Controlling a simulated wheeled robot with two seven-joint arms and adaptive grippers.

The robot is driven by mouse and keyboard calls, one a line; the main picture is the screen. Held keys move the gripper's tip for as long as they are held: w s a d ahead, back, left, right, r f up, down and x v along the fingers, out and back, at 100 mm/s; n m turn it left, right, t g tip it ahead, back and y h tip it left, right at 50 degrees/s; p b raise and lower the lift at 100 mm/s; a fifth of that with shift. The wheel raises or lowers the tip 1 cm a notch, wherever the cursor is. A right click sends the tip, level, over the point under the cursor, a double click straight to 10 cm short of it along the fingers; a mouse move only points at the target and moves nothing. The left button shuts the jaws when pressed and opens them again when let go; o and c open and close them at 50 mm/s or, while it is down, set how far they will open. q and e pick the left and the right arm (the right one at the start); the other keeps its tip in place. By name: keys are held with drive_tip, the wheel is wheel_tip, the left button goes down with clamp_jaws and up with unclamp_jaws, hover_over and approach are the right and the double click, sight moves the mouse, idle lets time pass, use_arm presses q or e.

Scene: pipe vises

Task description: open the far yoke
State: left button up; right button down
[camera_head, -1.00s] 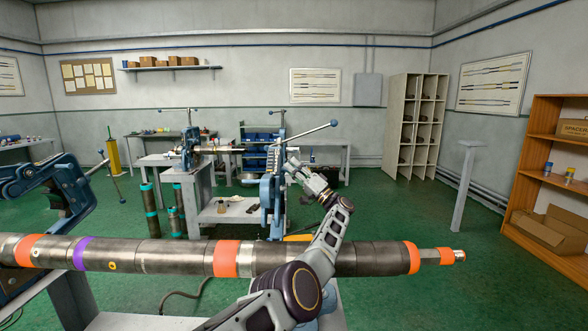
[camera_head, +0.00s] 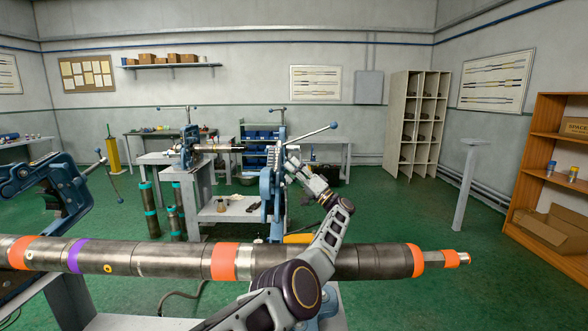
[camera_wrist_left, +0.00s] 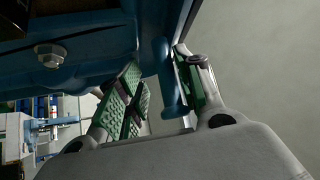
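The far yoke (camera_head: 271,190) is a blue, upright-looking frame with a long silver handle bar, just beyond the pipe in the head view. My left gripper (camera_head: 289,164) is at its right side, high up. In the left wrist view my left gripper (camera_wrist_left: 160,85) has its green-padded fingers apart, with a blue rod (camera_wrist_left: 165,80) of the yoke between them. The rod is close to the right finger. A light gap shows beside the left finger, and whether both fingers touch the rod is unclear. My right gripper is not in view.
A long dark pipe (camera_head: 180,260) with orange and purple bands crosses the foreground. Another blue yoke (camera_head: 50,190) leans back at the left. A grey post stand (camera_head: 466,185) and orange shelving (camera_head: 545,140) stand at the right. Green floor between them is open.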

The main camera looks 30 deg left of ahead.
use_arm(q)
drive_tip(key=shift+d+r, duration=0.1)
drive_tip(key=shift+r, duration=0.15)
drive_tip(key=v, duration=0.7)
drive_tip(key=shift+d+f, duration=0.15)
drive_tip(key=shift+f, duration=0.05)
idle(0.8)
